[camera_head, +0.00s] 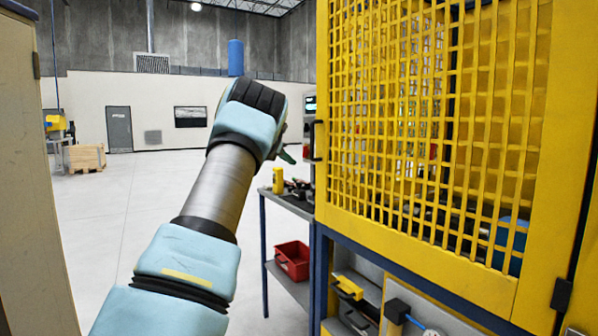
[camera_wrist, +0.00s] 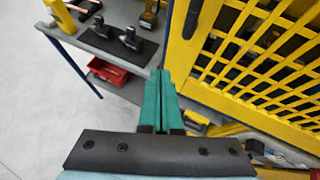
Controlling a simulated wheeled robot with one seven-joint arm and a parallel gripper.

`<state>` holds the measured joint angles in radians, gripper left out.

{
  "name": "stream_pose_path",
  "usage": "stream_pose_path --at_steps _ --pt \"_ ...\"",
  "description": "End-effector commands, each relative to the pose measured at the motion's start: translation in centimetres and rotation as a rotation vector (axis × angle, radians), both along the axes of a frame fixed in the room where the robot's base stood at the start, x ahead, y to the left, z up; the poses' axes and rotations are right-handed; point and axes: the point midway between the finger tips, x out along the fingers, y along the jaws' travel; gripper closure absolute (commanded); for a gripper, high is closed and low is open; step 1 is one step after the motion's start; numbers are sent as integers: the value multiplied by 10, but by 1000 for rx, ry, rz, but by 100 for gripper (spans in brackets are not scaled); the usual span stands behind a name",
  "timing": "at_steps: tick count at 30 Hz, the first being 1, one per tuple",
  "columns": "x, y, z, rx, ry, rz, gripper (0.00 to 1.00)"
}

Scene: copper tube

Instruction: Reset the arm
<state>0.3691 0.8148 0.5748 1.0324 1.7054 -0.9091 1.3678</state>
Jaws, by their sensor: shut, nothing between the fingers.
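My arm is raised in the middle left of the head view, with its wrist in front of the open hall. My gripper (camera_wrist: 161,88) shows in the wrist view as two green fingers held together, with nothing between them. In the head view only a dark green tip (camera_head: 287,157) of it shows behind the wrist; the rest is hidden. The fingers are near the yellow mesh cabinet door (camera_head: 335,120), which also fills the upper right of the wrist view (camera_wrist: 215,100). I cannot tell whether they touch it.
A workbench (camera_head: 290,203) with tools stands left of the cabinet, with a red bin (camera_head: 292,260) on its lower shelf. Under the mesh door is an open shelf (camera_head: 365,295) with yellow and blue tools. A beige panel (camera_head: 25,170) stands at far left. The floor between is clear.

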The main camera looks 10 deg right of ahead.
Motion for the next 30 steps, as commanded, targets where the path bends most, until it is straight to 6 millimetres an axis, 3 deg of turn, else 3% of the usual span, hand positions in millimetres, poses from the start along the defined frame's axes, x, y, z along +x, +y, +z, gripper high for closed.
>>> stream_pose_path --at_steps 7,10,14,17,20,24,30 --pt "-8 21 12 -10 3 9 100" --pt "-8 32 20 -108 27 90 100" --pt "-9 68 34 -433 125 364 100" --pt "-22 110 30 -774 263 664 100" --pt "-52 149 6 -1101 427 979 100" --pt "-125 185 -53 -1477 659 1426 100" --pt "-247 195 -132 -1783 880 1987 100"
